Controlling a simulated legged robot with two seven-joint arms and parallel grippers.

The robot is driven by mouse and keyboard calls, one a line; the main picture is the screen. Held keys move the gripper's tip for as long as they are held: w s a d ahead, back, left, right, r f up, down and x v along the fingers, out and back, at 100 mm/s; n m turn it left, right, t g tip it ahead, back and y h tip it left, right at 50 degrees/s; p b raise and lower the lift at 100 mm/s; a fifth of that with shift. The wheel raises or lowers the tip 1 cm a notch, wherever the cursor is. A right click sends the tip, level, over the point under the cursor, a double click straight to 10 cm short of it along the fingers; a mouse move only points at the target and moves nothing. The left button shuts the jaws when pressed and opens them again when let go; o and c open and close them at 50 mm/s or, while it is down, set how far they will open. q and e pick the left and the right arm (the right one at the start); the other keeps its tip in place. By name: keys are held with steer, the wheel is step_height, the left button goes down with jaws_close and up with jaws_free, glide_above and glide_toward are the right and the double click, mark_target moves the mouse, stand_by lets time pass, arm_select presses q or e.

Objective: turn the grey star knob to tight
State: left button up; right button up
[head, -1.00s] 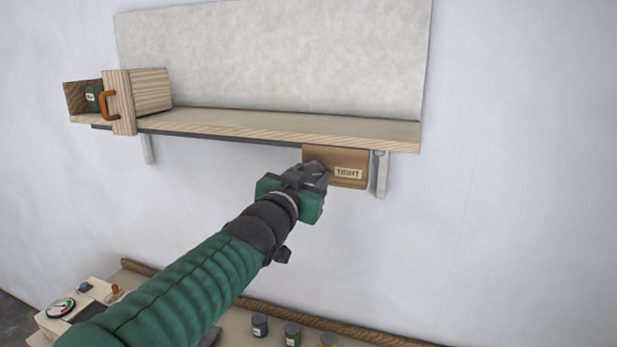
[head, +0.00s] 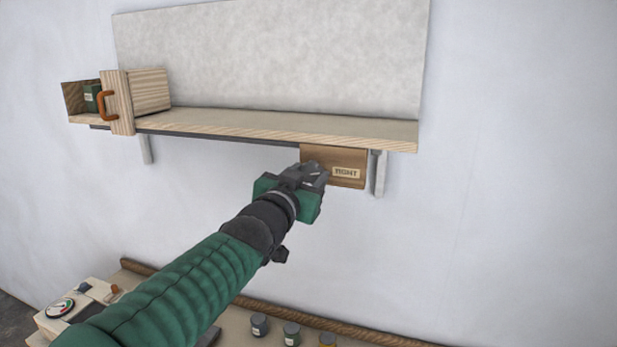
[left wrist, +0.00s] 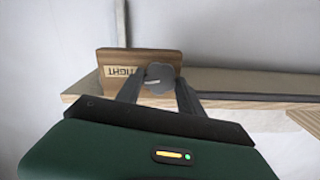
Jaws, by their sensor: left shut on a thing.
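The grey star knob (left wrist: 158,78) shows in the left wrist view, on the front of a brown wooden block. My left gripper (left wrist: 157,90) has a finger on each side of the knob and is shut on it. The block (head: 318,154) hangs under the shelf's right end in the head view and bears a label reading TIGHT (head: 346,173). The label also shows upside down in the left wrist view (left wrist: 121,72). In the head view my left gripper (head: 312,175) hides the knob. My right gripper is not in view.
A wooden shelf (head: 270,128) runs above the block, with brackets (head: 378,174) below. Below are a bench with a gauge (head: 60,308) and several small jars (head: 291,334). The wall right of the block is clear.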

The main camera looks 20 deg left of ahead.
arm_select(q)
steer(key=shift+f, duration=0.2)
steer(key=o, duration=1)
steer(key=shift+s+r, duration=0.25)
steer(key=shift+s, duration=0.6)
steer(key=s+b, duration=1.5)
steer(key=b, duration=0.6)
steer(key=shift+s+a, duration=0.2)
steer(key=shift+s, duration=0.1)
